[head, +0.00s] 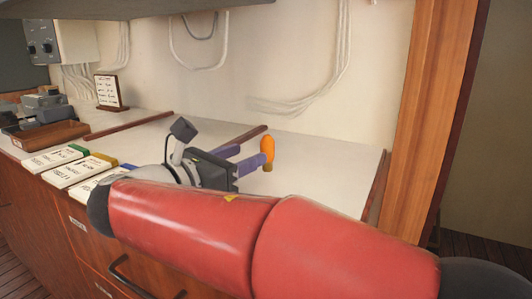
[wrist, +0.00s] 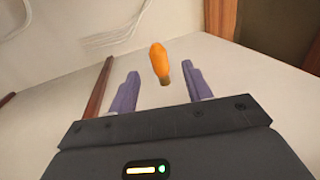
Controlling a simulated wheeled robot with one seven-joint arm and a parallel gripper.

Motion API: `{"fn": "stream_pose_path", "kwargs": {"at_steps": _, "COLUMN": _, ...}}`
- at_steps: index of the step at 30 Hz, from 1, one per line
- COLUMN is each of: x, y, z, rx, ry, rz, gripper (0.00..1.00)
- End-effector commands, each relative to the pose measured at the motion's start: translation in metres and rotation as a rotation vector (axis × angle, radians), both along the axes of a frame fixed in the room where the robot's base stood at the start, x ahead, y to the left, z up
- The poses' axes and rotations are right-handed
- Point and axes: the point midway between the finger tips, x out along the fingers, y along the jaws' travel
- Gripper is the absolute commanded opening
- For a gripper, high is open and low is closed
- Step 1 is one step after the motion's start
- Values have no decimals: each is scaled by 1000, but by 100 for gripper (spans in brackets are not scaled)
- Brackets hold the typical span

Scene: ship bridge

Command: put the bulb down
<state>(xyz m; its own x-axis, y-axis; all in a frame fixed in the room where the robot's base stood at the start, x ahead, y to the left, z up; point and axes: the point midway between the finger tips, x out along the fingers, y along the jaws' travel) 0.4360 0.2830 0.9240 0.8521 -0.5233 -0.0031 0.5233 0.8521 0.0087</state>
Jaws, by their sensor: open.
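The bulb (head: 267,148) is orange with a brownish base, and it is close to upright with the base down. It is at my gripper's fingertips, over the white counter top (head: 330,160). In the wrist view the bulb (wrist: 159,60) shows between and slightly beyond the two purple fingers, with a gap on each side. My gripper (head: 251,152) is open, and its fingers also show spread in the wrist view (wrist: 162,73). I cannot tell whether the bulb's base touches the counter.
Dark wooden strips (head: 250,134) divide the counter. White cards (head: 54,158) with coloured edges, a brown wooden tray (head: 45,137) and a small framed sign (head: 108,91) are at the left. A wooden post (head: 425,110) stands at the right. The counter around the bulb is clear.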

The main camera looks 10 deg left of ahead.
Motion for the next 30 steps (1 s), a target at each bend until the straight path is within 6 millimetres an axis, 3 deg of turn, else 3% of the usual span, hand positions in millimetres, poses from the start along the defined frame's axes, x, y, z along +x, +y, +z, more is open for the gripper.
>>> {"fn": "stream_pose_path", "kwargs": {"at_steps": 18, "x": 64, "y": -37, "z": -2, "rx": -9, "ry": 2, "rz": -2, "gripper": 49}}
{"fn": "stream_pose_path", "kwargs": {"at_steps": 26, "x": 67, "y": -39, "z": -2, "rx": -9, "ry": 2, "rz": 0, "gripper": 49}}
{"fn": "stream_pose_path", "kwargs": {"at_steps": 30, "x": 67, "y": -38, "z": -2, "rx": -9, "ry": 2, "rz": 0, "gripper": 35}}
